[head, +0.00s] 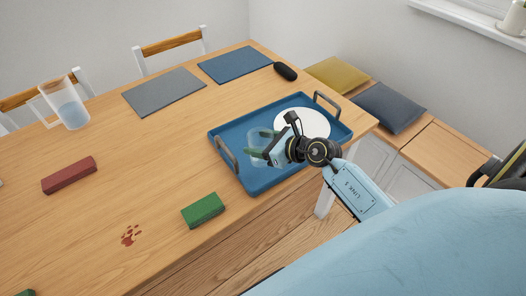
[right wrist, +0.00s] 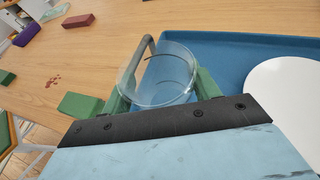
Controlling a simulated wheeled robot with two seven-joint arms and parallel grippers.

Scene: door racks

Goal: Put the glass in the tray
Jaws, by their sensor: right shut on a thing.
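My right gripper (head: 264,147) is shut on a clear glass (head: 257,140) over the left part of the blue tray (head: 236,125). In the right wrist view the glass (right wrist: 160,78) sits between the green fingertips (right wrist: 163,92), with its open rim toward the camera. The tray (right wrist: 235,50) lies behind and beside it, with a grey handle near the glass. I cannot tell whether the base of the glass touches the tray floor. A white plate (head: 302,124) lies in the right part of the tray. My left gripper is not in view.
A pitcher with water (head: 70,108) stands at the table's left. A green block (head: 203,210), a red block (head: 69,175) and a reddish stain (head: 130,236) are on the table. Grey (head: 164,92) and blue (head: 235,64) mats and a dark object (head: 285,71) lie at the back.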

